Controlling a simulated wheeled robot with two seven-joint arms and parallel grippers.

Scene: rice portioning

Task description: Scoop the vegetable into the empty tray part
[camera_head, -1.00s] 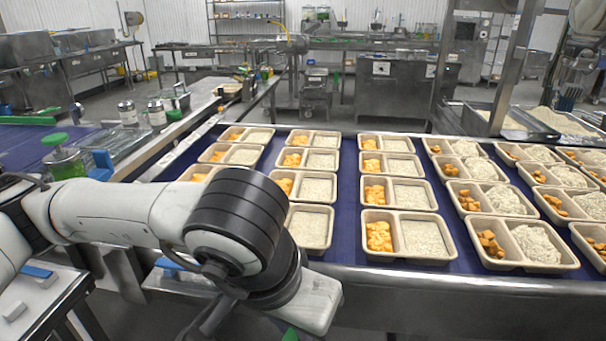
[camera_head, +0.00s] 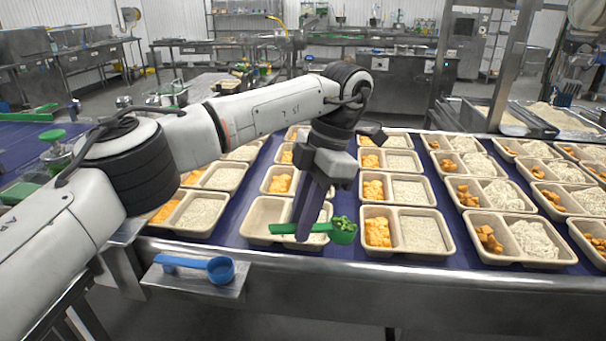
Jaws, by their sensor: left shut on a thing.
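My left gripper (camera_head: 304,228) comes in from the left and points down over the belt. It is shut on the handle of a green scoop (camera_head: 286,228). The scoop's cup points right and holds chopped green vegetable (camera_head: 343,223). The scoop is above the front tray (camera_head: 247,232) of its column. That tray's left part (camera_head: 264,214) is bare, and its right part holds rice, partly hidden by the gripper and scoop. The cup hangs near the tray's right edge, by the gap to the neighbouring tray. My right gripper is not in view.
Rows of trays (camera_head: 447,247) with orange cubes and rice fill the blue belt (camera_head: 345,254) close on both sides. A blue scoop (camera_head: 220,268) lies on a small metal ledge at the belt's front edge. A metal rail (camera_head: 400,285) runs along the front.

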